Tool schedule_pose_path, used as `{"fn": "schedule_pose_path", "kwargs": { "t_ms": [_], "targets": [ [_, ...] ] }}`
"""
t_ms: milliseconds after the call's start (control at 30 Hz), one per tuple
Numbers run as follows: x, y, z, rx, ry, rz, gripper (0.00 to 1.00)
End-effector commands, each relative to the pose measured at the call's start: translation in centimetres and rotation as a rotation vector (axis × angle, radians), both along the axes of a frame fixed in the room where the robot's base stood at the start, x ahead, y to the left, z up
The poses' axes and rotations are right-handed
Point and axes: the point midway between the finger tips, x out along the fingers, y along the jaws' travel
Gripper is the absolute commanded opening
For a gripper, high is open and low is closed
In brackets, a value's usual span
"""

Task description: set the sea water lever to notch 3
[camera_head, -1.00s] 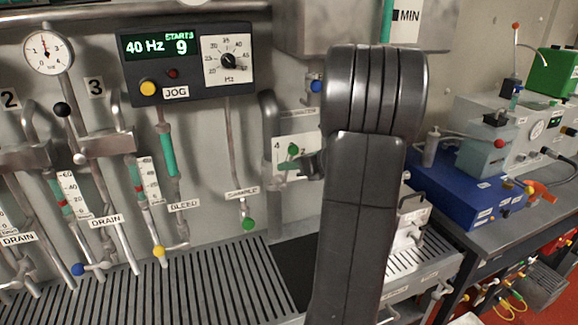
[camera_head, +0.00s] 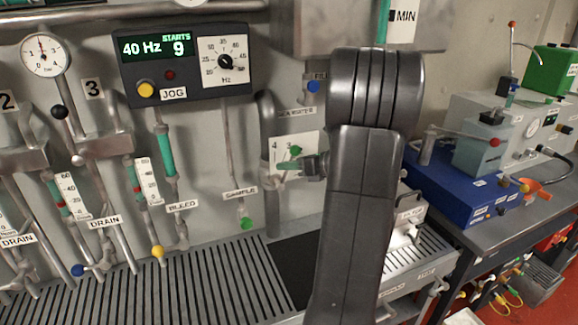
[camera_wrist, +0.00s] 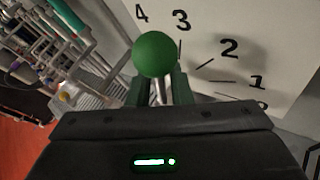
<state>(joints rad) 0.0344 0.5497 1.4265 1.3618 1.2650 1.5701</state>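The sea water lever has a green ball knob (camera_wrist: 152,55) on a thin metal rod. In the wrist view the knob stands in front of the white notch plate (camera_wrist: 285,38), below and between the numbers 4 and 3. The knob also shows in the head view (camera_head: 296,150), close to the 3. My gripper (camera_wrist: 161,88) has one dark green finger on each side of the rod, just below the knob. Whether the fingers press on the rod is unclear. In the head view my gripper (camera_head: 289,164) reaches the lever from the right. The lever's pivot is hidden.
A control panel (camera_head: 185,60) reads 40 Hz and 9 starts. A green-handled sample valve (camera_head: 246,224) and a yellow-handled bleed valve (camera_head: 157,251) are to the left. A blue unit (camera_head: 465,190) stands on the bench at right. My arm hides part of the wall.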

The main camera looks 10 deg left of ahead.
Motion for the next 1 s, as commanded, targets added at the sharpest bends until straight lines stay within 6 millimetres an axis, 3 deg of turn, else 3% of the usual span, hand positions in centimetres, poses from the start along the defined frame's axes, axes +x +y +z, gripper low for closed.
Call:
{"fn": "schedule_pose_path", "kwargs": {
  "t_ms": [167, 633, 800, 1000],
  "targets": [
    [-0.3, -1.7, 0.4, -0.001, -0.001, -0.004, 0.19],
    [-2.6, -10.9, 3.4, 0.000, -0.001, -0.004, 0.19],
    [-3.0, -12.4, 4.0, 0.000, -0.001, -0.003, 0.19],
    [-3.2, -12.7, 4.1, 0.000, 0.000, 0.000, 0.19]
  ]
}}
